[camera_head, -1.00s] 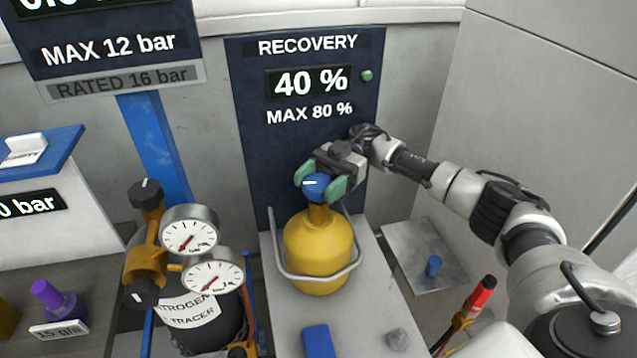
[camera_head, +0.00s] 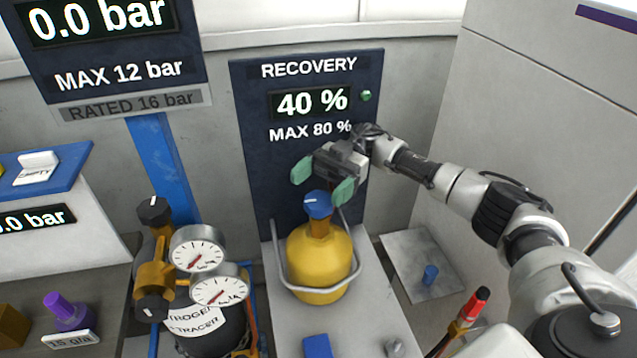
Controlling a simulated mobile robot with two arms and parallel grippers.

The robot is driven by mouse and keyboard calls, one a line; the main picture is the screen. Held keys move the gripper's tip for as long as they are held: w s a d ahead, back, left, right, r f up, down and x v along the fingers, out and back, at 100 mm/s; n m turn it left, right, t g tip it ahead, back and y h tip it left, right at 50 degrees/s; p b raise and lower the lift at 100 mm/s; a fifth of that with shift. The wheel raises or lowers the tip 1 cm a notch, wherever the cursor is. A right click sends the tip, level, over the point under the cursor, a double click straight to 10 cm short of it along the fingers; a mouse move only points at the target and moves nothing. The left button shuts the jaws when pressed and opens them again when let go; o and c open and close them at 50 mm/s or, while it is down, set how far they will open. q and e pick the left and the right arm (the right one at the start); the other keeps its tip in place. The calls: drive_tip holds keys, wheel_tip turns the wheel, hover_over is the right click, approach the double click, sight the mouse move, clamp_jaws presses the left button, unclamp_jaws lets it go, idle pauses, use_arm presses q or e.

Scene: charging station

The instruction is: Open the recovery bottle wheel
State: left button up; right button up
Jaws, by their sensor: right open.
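The recovery bottle (camera_head: 320,262) is yellow and stands upright on a light bench inside a metal guard loop. Its blue wheel (camera_head: 318,206) with a white mark sits on top of the neck. My right gripper (camera_head: 323,179) has green fingertips. It is open and empty, just above the wheel, with the fingers apart from it. My left gripper is not in view.
The recovery panel (camera_head: 308,128) behind the bottle reads 40 %, max 80 %, with a green lamp. A black tracer cylinder with gauges (camera_head: 197,249) stands at left. A blue block (camera_head: 317,346) lies in front.

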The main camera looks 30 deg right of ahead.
drive_tip(key=s+d+r+p, duration=0.6)
drive_tip(key=s+p, duration=0.2)
drive_tip(key=s, duration=0.1)
drive_tip(key=shift+s+d+r, duration=0.15)
drive_tip(key=shift+s+r, duration=0.1)
drive_tip(key=shift+s, duration=0.05)
